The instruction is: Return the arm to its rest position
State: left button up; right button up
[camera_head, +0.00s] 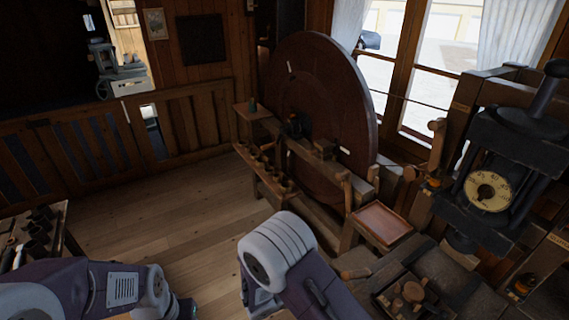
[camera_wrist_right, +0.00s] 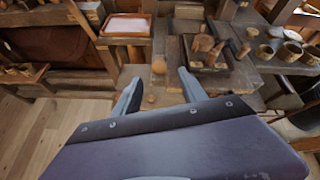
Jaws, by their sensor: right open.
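My right arm (camera_head: 285,255) reaches up from the bottom middle of the head view; its gripper is hidden there. In the right wrist view my right gripper (camera_wrist_right: 160,76) is open, its two dark fingers apart over the bench edge. No held thing shows between the fingers. My left arm (camera_head: 95,288) lies along the lower left of the head view; its gripper is not visible.
A reddish tray (camera_head: 383,222) sits before a large wooden wheel (camera_head: 322,105). A box of turned wooden pieces (camera_head: 408,293) stands on the right bench, near a press with a dial (camera_head: 488,191). A table with dark pieces (camera_head: 38,232) is at left. The plank floor (camera_head: 150,212) is clear.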

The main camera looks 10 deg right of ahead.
jog(key=d+m+b, duration=0.2)
jog(key=w+d+g+b, duration=0.1)
jog(key=d, duration=0.1)
jog(key=shift+w+d+r+m, duration=0.1)
jog(key=shift+r+m, duration=0.25)
jog(key=shift+m, duration=0.05)
jog(key=s+d+f+m+g+y+b, duration=0.2)
jog(key=s+m+g+y+b, duration=0.1)
jog(key=s+m, duration=0.35)
jog(key=s+d+f+m+g+y+b, duration=0.1)
jog(key=s+d+m+g+y+b, duration=0.15)
jog(key=s+m, duration=0.35)
jog(key=w+a+f+m+t+y, duration=0.1)
jog(key=a+m+t+y, duration=0.2)
jog(key=a+m+y, duration=0.3)
jog(key=a+m, duration=0.4)
jog(key=shift+a, duration=0.3)
jog(key=shift+w+f, duration=0.15)
jog(key=shift+m, duration=0.25)
